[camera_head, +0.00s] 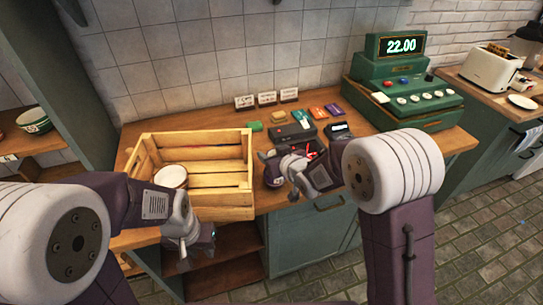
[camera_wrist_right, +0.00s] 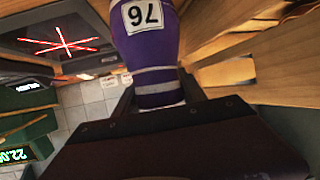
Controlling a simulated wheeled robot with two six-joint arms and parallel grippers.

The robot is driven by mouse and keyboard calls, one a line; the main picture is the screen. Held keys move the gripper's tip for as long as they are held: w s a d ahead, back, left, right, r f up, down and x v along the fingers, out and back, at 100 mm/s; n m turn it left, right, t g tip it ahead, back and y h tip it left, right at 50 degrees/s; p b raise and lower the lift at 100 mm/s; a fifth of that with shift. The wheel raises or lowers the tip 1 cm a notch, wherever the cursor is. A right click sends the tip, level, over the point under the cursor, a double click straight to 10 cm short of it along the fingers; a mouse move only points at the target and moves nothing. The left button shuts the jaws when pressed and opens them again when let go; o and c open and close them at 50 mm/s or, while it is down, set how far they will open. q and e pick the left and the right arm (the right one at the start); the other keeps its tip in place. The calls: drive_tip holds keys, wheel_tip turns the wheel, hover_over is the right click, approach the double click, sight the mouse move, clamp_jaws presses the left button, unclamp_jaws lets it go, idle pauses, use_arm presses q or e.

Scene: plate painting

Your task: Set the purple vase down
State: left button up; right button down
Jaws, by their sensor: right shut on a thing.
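The purple vase (camera_wrist_right: 150,50) fills the upper middle of the right wrist view, with a white label reading 76 and pale bands. My right gripper (camera_wrist_right: 160,105) is shut on it near the banded end. In the head view the vase (camera_head: 272,174) is small and dark, just right of the wooden crate, over the counter's front part; whether it touches the counter cannot be told. My left gripper (camera_head: 187,252) hangs empty in front of the counter, below the crate, its fingers apart.
The wooden crate (camera_head: 222,181) holds a white round vessel (camera_head: 171,176). A screen with a red X (camera_wrist_right: 60,42) lies beside the vase. A green cash register (camera_head: 410,98) reads 22.00. Cards, small boxes and a card reader (camera_head: 340,130) stand behind my right gripper.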

drive_tip(key=shift+w+f, duration=0.15)
drive_tip(key=shift+f, duration=0.15)
drive_tip(key=shift+f, duration=0.2)
drive_tip(key=c, duration=0.7)
unclamp_jaws()
drive_tip(key=shift+o, duration=0.2)
drive_tip(key=shift+r, duration=0.15)
drive_tip(key=shift+r, duration=0.25)
drive_tip(key=v, duration=1.2)
drive_tip(key=shift+f, duration=0.2)
